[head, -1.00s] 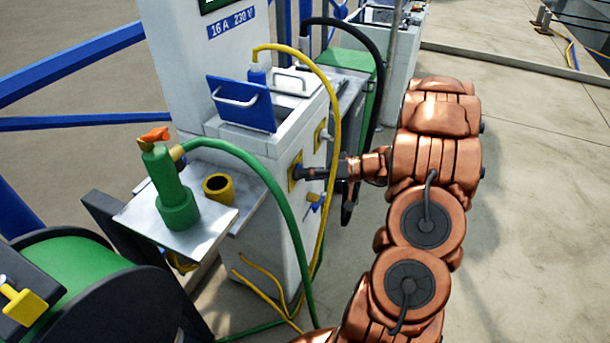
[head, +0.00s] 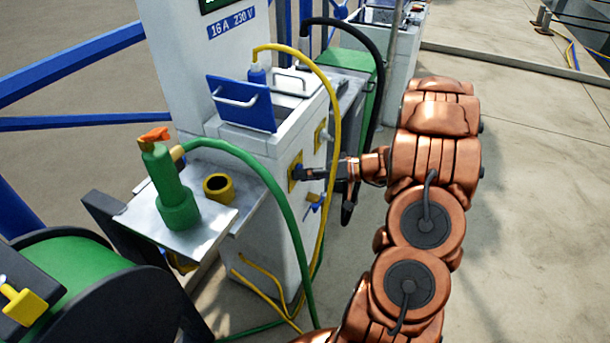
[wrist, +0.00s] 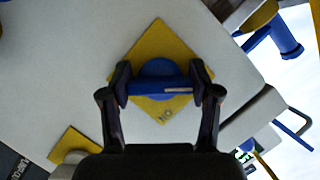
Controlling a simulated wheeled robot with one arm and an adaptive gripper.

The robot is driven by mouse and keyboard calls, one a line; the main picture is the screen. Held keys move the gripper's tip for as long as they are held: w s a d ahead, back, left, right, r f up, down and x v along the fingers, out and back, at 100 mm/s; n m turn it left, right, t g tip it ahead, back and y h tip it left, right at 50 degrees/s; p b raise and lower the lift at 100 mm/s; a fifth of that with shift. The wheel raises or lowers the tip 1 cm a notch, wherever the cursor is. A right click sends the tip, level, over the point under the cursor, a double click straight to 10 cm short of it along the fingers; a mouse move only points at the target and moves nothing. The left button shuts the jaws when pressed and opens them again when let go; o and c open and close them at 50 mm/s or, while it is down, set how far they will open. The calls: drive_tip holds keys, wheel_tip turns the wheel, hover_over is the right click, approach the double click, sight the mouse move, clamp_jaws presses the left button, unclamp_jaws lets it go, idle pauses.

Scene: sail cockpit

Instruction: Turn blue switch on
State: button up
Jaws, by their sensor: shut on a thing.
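The blue switch (wrist: 158,84) is a round knob with a straight handle bar on a yellow diamond-shaped plate (wrist: 165,40). The bar lies nearly level in the wrist view, with a pale mark near its right end. Small lettering shows on the plate below the bar. My gripper (wrist: 160,86) is shut on the switch, one finger at each end of the bar. In the head view, my gripper (head: 299,173) reaches the pedestal's side at the yellow plate (head: 294,161). The switch itself is mostly hidden there.
The white pedestal (head: 252,205) carries a blue flap (head: 240,104). A yellow hose (head: 337,110) and a green hose (head: 277,196) hang close to my gripper. A metal shelf (head: 150,222) holds a green nozzle (head: 168,188). Open floor (head: 540,200) lies on the right.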

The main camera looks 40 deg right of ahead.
drive_tip(key=shift+m+b, duration=0.3)
drive_tip(key=shift+m+y+b, duration=0.3)
drive_tip(key=shift+m+y, duration=0.5)
drive_tip(key=shift+m, duration=0.3)
drive_tip(key=m+y+p, duration=0.1)
drive_tip(key=m+y, duration=0.1)
drive_tip(key=m, duration=0.1)
drive_tip(key=shift+m, duration=0.4)
drive_tip(key=m+t+p, duration=0.1)
drive_tip(key=m, duration=0.1)
drive_tip(key=m+t+y+p, duration=0.1)
drive_tip(key=m, duration=0.2)
drive_tip(key=shift+r, duration=0.15)
drive_tip(key=shift+m+t+p, duration=0.3)
drive_tip(key=shift+m+t, duration=0.3)
drive_tip(key=shift+m, duration=0.75)
drive_tip(key=shift+m+t+p, duration=0.3)
drive_tip(key=shift+m+t, duration=0.3)
drive_tip(key=shift+m, duration=0.75)
drive_tip(key=shift+d, duration=0.1)
drive_tip(key=o, duration=1.2)
drive_tip(key=shift+c, duration=0.2)
